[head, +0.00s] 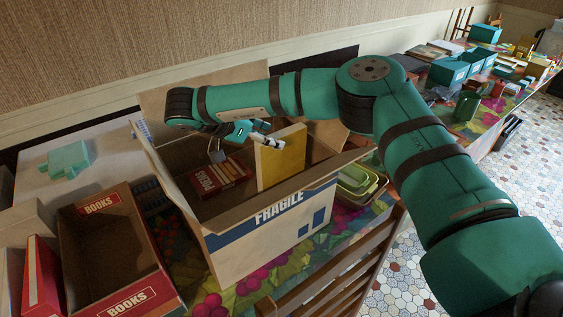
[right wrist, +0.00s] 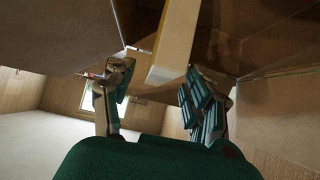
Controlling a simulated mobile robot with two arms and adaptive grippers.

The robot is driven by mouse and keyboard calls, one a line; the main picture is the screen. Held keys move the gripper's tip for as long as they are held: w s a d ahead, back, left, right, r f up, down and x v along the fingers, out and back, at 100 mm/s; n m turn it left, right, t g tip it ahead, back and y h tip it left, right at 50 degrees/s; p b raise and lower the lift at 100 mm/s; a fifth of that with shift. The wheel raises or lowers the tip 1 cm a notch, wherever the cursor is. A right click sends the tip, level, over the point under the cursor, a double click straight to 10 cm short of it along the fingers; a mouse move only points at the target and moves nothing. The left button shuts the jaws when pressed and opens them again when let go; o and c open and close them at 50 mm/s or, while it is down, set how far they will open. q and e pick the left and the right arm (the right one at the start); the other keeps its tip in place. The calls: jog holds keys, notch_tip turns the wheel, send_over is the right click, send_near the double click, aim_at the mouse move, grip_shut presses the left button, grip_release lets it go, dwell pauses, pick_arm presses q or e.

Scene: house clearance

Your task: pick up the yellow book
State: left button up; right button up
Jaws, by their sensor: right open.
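The yellow book (head: 285,154) stands upright inside the open FRAGILE cardboard box (head: 258,240), near its right part. My right gripper (head: 240,146) is open and empty at the box's mouth, just left of the book's upper edge. In the right wrist view, the book (right wrist: 178,45) extends away from me, with its near end between the two spread fingers of the gripper (right wrist: 158,88). I cannot tell whether a finger touches it. The book's lower part is hidden by the box's front flap in the head view. My left gripper is out of view.
A red POEMS book (head: 217,178) lies in the box, left of the yellow book. A BOOKS box (head: 112,245) stands to the left. Green containers (head: 358,184) sit right of the FRAGILE box. Its raised flaps and walls surround the gripper's space.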

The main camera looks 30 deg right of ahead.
aim_at(282, 164)
jog(key=shift+d+f, duration=0.1)
jog(key=shift+d, duration=0.05)
jog(key=shift+d+f, duration=0.2)
jog(key=shift+d, duration=0.05)
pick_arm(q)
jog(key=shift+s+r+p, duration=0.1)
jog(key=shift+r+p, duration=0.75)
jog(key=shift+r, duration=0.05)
pick_arm(e)
jog(key=x, duration=0.4)
jog(key=shift+w+d+f, duration=0.1)
jog(key=shift+d+f, duration=0.1)
jog(key=shift+a, duration=0.1)
jog(key=shift+c, duration=0.9)
jog(key=c, duration=0.9)
grip_shut()
